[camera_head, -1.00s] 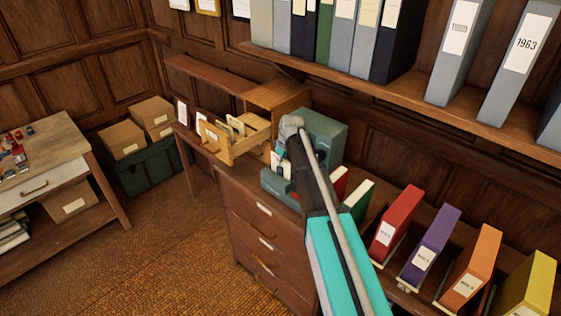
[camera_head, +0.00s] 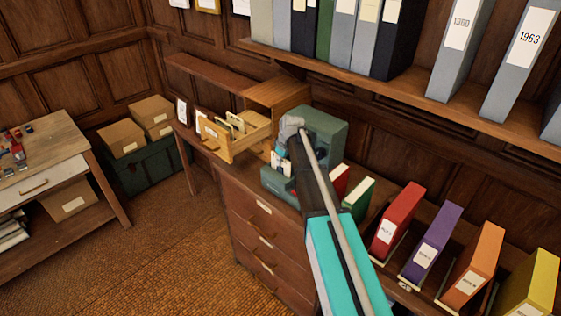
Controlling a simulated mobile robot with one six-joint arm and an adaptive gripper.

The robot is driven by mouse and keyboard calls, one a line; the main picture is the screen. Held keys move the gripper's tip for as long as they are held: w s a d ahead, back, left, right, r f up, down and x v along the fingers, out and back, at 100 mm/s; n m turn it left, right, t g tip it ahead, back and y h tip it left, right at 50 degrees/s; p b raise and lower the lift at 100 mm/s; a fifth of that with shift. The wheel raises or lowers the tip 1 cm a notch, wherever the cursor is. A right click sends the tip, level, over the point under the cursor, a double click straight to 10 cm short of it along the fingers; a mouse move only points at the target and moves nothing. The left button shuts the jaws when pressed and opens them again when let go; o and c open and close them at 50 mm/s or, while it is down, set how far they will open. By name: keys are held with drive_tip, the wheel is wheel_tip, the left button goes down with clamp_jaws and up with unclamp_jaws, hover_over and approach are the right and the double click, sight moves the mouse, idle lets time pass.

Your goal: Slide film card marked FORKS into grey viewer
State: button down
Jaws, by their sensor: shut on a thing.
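The grey-green viewer (camera_head: 328,132) stands on the wooden cabinet against the wall. Its lower front part juts out to the left below my gripper. My gripper (camera_head: 281,151) is at the viewer's front left, pointing down, and is shut on a small white film card (camera_head: 281,163). The card is just above or at the viewer's low front; I cannot tell whether it is in a slot. Its marking is too small to read. My arm hides part of the viewer's right side.
An open wooden drawer (camera_head: 231,145) with upright cards juts out left of the viewer. Coloured binders, including a red one (camera_head: 396,222), stand to the right. A shelf (camera_head: 420,95) of grey and dark binders hangs above. The floor at front left is clear.

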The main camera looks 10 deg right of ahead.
drive_tip(key=shift+f, duration=0.15)
drive_tip(key=c, duration=0.7)
unclamp_jaws()
